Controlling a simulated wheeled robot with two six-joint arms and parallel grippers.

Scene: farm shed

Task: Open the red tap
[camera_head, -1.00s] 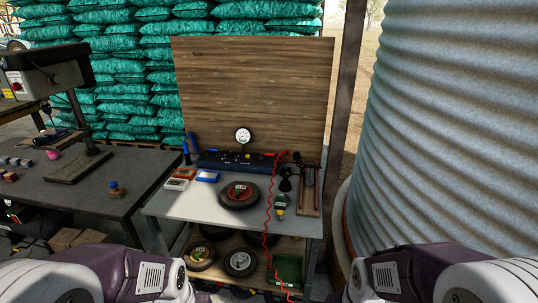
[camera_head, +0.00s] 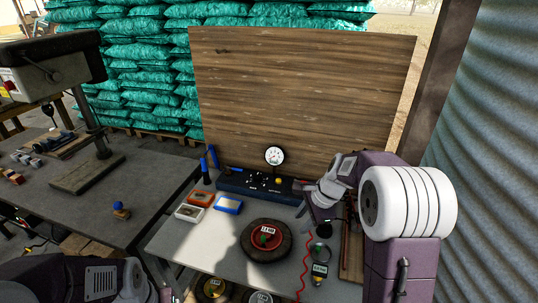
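A dark blue block with a gauge and small knobs (camera_head: 258,183) lies along the back of the grey bench. The red tap does not show clearly; the block's right end is hidden behind my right arm. My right gripper (camera_head: 309,190) is over the bench at that end of the block, but its fingers are too small and covered to tell open from shut. I cannot tell whether it touches the block. My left arm shows at the lower left edge, and its gripper is not in view.
A black wheel with a red hub (camera_head: 266,240) lies on the grey bench (camera_head: 205,250). Orange and blue boxes (camera_head: 229,204) sit to its left. A red coiled hose (camera_head: 304,262) hangs at the right. A wooden board (camera_head: 300,95) stands behind. A corrugated tank (camera_head: 490,150) is at the right.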

